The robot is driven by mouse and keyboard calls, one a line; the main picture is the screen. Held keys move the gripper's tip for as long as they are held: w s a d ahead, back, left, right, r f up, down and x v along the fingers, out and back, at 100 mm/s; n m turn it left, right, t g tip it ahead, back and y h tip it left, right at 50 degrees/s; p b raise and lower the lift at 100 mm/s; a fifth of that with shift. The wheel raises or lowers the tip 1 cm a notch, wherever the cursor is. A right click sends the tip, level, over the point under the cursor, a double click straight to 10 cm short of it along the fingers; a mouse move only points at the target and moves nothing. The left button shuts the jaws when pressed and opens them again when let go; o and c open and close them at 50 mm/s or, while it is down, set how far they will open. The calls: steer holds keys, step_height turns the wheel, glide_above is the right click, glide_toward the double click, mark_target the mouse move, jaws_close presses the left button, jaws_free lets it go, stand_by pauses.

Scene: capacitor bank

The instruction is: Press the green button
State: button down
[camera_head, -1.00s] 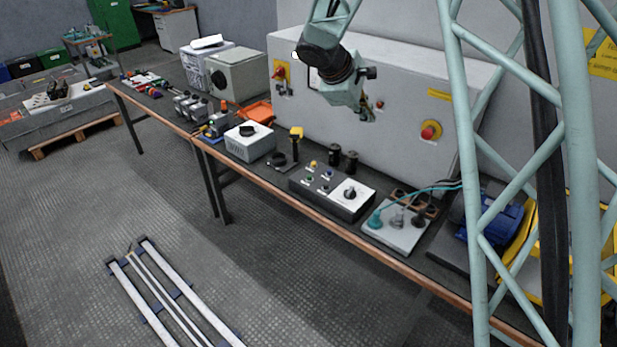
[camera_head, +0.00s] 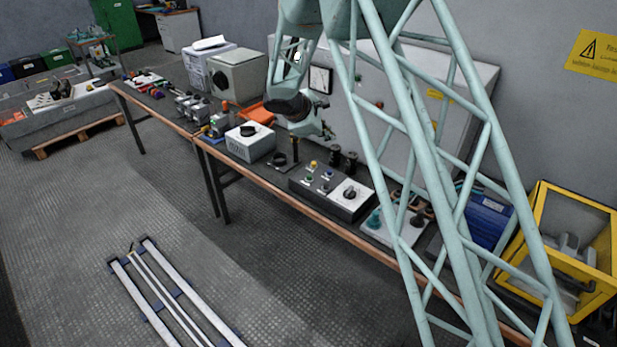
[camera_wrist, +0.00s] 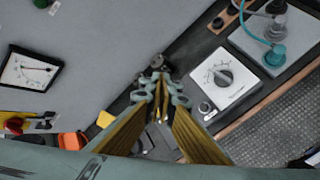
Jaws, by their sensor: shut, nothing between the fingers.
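A dark control box (camera_head: 298,188) stands on the bench in the head view, with a white dial plate (camera_head: 349,195). Its small buttons include a green button (camera_head: 309,179), a yellow one (camera_head: 313,163) and blue ones (camera_head: 326,175). My gripper (camera_head: 326,134) is shut and empty, above and behind the box, apart from it. In the wrist view my gripper's fingertips (camera_wrist: 158,84) cover the part of the box with the buttons. The dial plate (camera_wrist: 222,82) shows right of them. A green knob or button (camera_wrist: 54,7) also shows on the cabinet face.
The grey cabinet (camera_head: 462,75) with a meter (camera_head: 320,79) stands close behind my gripper. Black posts (camera_head: 351,161), a white box (camera_head: 249,147) and a board with teal plugs (camera_head: 375,220) stand near the control box.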

steer(key=w+a+f+n, duration=0.2)
steer(key=a+f, duration=0.5)
steer(key=f, duration=0.1)
steer(key=shift+w+f+n+t+y, duration=0.25)
steer(key=shift+f+n+t+y, duration=0.05)
steer(key=shift+f+t, duration=0.1)
steer(key=shift+a+f, duration=0.1)
steer(key=b, duration=0.1)
glide_above(309, 177)
steer(key=shift+w+f, duration=0.15)
steer(key=shift+f, duration=2.6)
steer(key=shift+f+b, duration=1.3)
steer(key=shift+f, duration=0.15)
